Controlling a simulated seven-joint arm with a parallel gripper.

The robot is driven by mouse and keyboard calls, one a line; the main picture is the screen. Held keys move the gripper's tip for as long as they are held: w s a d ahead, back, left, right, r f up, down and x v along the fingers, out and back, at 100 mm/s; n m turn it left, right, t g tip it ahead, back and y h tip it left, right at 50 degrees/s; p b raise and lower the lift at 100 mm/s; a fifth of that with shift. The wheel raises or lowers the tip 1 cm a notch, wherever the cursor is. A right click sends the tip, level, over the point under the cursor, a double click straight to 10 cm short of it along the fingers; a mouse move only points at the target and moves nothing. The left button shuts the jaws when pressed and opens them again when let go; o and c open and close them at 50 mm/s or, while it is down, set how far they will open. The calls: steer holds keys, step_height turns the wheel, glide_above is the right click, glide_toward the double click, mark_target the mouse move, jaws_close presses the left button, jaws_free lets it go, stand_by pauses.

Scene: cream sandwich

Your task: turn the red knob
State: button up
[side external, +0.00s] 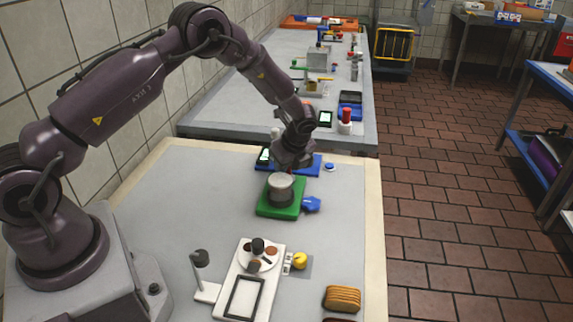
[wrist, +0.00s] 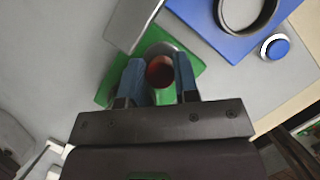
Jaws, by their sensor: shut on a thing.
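The red knob (wrist: 160,72) shows dark red and round in the wrist view, between my two blue fingers, over a grey round part. My gripper (wrist: 159,64) is shut on it. In the side view my gripper (side external: 291,161) is above a grey metal cylinder (side external: 281,187) on a green base (side external: 264,209). The red knob is hidden there. The green base also shows in the wrist view (wrist: 112,92), partly covered by my fingers.
A blue base (side external: 308,166) with a blue button (side external: 329,167) stands just behind. A blue piece (side external: 311,204) sits at the green base's right. A white tray (side external: 229,301), a yellow knob (side external: 299,260) and bread slices (side external: 342,298) are in front.

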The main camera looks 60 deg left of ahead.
steer(key=shift+d, duration=0.1)
stand_by(0.4)
steer(key=o, duration=0.6)
steer(key=shift+o, duration=0.2)
steer(key=v, duration=1.3)
